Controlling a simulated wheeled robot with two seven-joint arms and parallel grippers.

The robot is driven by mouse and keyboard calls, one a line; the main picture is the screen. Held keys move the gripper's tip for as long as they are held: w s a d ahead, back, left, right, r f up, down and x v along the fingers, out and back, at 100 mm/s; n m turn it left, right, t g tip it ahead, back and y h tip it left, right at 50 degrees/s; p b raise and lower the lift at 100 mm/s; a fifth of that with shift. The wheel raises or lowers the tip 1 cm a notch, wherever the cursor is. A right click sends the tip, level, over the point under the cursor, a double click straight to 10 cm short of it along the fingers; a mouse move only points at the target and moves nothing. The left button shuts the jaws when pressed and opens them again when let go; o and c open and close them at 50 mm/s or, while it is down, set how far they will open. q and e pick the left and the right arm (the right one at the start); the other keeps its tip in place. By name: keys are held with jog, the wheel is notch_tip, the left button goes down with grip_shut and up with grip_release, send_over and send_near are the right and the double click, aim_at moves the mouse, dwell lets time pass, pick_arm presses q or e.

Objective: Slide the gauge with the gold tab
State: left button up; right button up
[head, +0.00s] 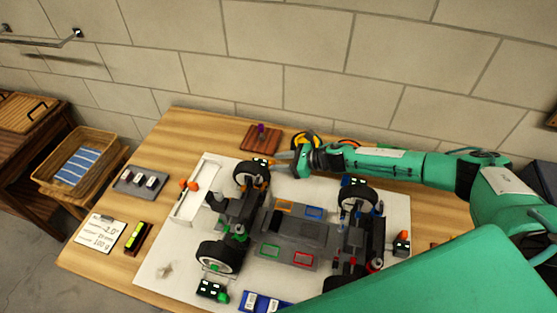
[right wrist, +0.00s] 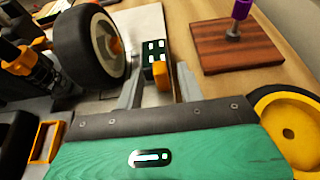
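The gauge (head: 259,162) is a small dark block with lit white marks, beside the far left wheel of the car. In the right wrist view the gauge (right wrist: 153,51) carries a gold tab (right wrist: 160,74) on its near side. My right gripper (head: 284,160) reaches in from the right just behind that wheel. In the right wrist view its two fingers (right wrist: 157,82) are apart, with the tab between their tips; a gap shows on the left side of the tab. I cannot tell whether the right finger touches it. My left gripper is not in view.
The far left wheel (right wrist: 88,45) stands close to the left finger. A wooden block with a purple-topped peg (head: 262,138) and a yellow round thing (right wrist: 288,130) lie near my gripper. Another dark gauge (head: 211,289) with a green tab is at the near left of the white board.

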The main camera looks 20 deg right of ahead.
jog(key=shift+w+a+f, duration=0.15)
jog(key=shift+w+a, duration=0.05)
jog(key=shift+a, duration=0.1)
grip_shut()
jog(key=shift+s+a+f+p, duration=0.1)
jog(key=shift+s+a+p, duration=0.05)
jog(key=shift+s+a, duration=0.45)
jog(key=shift+s+a+p, duration=0.15)
jog(key=shift+s+a, duration=0.2)
jog(key=shift+s, duration=0.45)
